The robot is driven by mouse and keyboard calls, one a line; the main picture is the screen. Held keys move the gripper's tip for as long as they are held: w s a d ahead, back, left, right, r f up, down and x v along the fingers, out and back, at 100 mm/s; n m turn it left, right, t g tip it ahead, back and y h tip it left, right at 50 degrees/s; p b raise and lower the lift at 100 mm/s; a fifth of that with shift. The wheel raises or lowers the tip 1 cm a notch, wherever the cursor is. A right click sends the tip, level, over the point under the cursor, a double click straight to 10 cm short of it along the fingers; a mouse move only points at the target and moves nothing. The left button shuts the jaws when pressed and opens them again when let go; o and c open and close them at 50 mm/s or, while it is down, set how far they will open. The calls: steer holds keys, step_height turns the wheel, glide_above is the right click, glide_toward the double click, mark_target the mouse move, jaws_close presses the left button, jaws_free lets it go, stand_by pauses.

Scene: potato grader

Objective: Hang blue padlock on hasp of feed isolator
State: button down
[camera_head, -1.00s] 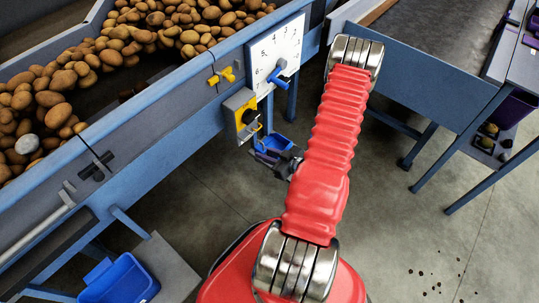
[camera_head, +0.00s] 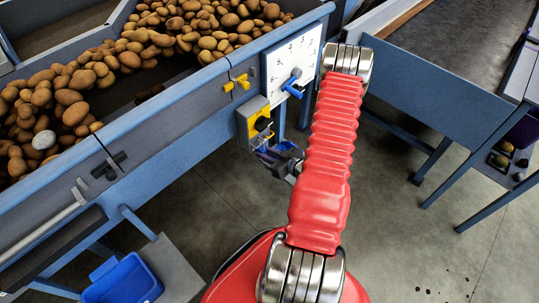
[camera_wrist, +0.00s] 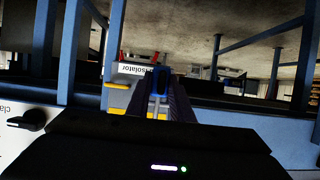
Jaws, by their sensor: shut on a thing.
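The feed isolator (camera_head: 256,121) is a grey box with a yellow plate and a dark round knob, fixed to the blue side of the grader. In the wrist view its label, partly readable as "isolator" (camera_wrist: 131,70), stands just left of the fingers. My gripper (camera_head: 282,160) is just below and right of the isolator. It is shut on the blue padlock (camera_wrist: 160,80), which shows between the dark fingertips in the wrist view. The hasp is small and partly hidden by the padlock and gripper; I cannot tell whether the shackle touches it.
A white dial plate (camera_head: 292,67) with a blue pointer is above and right of the isolator. A yellow latch (camera_head: 237,83) sits on the grader rail above it. Potatoes (camera_head: 150,40) fill the grader bed. A blue bin (camera_head: 123,281) stands lower left. Open floor lies below the gripper.

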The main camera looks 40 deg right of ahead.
steer(key=shift+w, duration=0.3)
steer(key=shift+s+f, duration=0.1)
steer(key=shift+f, duration=0.6)
steer(key=c, duration=1.5)
jaws_free()
